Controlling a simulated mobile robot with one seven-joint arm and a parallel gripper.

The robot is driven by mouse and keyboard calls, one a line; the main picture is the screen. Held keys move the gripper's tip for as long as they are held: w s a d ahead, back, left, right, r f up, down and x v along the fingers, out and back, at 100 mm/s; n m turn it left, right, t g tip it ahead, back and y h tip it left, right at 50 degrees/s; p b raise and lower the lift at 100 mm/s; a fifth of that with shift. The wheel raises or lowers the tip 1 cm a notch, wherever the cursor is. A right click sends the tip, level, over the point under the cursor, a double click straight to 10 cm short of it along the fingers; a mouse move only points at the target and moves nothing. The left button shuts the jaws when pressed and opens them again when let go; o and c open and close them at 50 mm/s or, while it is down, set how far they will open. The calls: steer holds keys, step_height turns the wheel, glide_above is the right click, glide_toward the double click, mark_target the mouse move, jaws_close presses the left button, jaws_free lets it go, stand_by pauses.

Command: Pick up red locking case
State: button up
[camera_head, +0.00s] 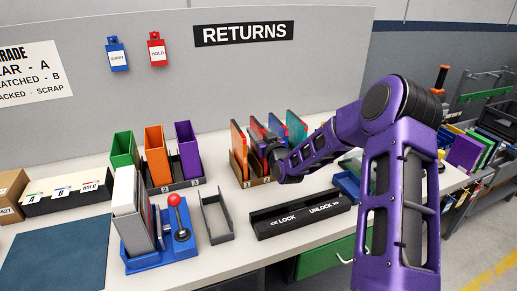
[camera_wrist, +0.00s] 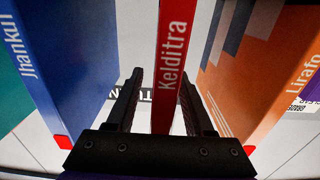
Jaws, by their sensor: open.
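The red case (camera_wrist: 172,60), lettered "Kelditra", stands upright on edge in the middle of the wrist view, its narrow spine facing the camera. My gripper (camera_wrist: 162,98) is open, with one dark finger on each side of the red case. Small gaps seem to show beside the case, and I cannot tell whether either finger touches it. In the head view my gripper (camera_head: 274,164) is at the row of upright cases in a rack, and the arm and gripper partly cover them.
A blue case (camera_wrist: 55,60) stands close on the left and an orange case (camera_wrist: 265,75) close on the right. In the head view, a black lock bar (camera_head: 300,213), a grey tray (camera_head: 216,218) and a blue press with a red knob (camera_head: 174,200) stand nearer on the bench.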

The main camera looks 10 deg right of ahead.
steer(key=shift+c, duration=0.3)
jaws_close()
stand_by(1.1)
